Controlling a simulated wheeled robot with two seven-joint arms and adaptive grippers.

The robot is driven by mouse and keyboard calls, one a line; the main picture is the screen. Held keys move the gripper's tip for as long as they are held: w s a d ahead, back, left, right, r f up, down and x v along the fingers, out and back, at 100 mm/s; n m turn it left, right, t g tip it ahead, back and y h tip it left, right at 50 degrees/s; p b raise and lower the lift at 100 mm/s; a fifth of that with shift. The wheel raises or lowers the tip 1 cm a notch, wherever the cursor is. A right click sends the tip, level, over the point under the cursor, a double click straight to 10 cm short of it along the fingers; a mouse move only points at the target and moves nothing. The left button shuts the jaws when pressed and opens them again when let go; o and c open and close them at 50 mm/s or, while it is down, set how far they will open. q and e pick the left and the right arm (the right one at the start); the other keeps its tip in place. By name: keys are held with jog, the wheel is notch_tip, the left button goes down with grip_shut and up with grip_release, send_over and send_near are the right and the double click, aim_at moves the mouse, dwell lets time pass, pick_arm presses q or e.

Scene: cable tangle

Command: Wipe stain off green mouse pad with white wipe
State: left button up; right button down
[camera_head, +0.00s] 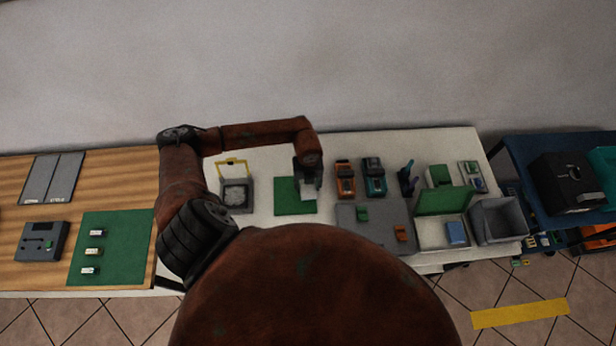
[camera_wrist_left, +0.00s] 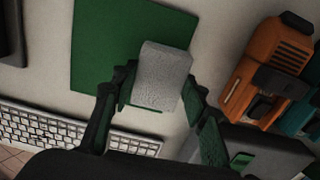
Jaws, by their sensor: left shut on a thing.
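The green mouse pad (camera_head: 289,202) lies on the white table near its middle. It also shows in the left wrist view (camera_wrist_left: 100,45). My left gripper (camera_head: 309,184) is over the pad's right side. In the left wrist view its two fingers (camera_wrist_left: 155,100) are shut on the white wipe (camera_wrist_left: 163,72), one on each side. The wipe (camera_head: 308,192) is over the right part of the pad; I cannot tell whether it touches the surface. No stain shows on the visible part of the pad; the area under the wipe is hidden. My right gripper is not in view.
An orange device (camera_head: 345,180) and a teal device (camera_head: 374,177) stand right of the pad. A grey container with a yellow handle (camera_head: 237,194) stands to the left. A keyboard (camera_wrist_left: 40,127) lies close by in the wrist view. A grey bin (camera_head: 498,221) is farther right.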

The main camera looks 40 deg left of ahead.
pick_arm(q)
notch_tip(320, 180, up, 3)
jog(key=shift+f+p, duration=0.1)
jog(key=shift+p, duration=0.65)
jog(key=shift+r+p, duration=0.8)
jog(key=shift+r, duration=0.45)
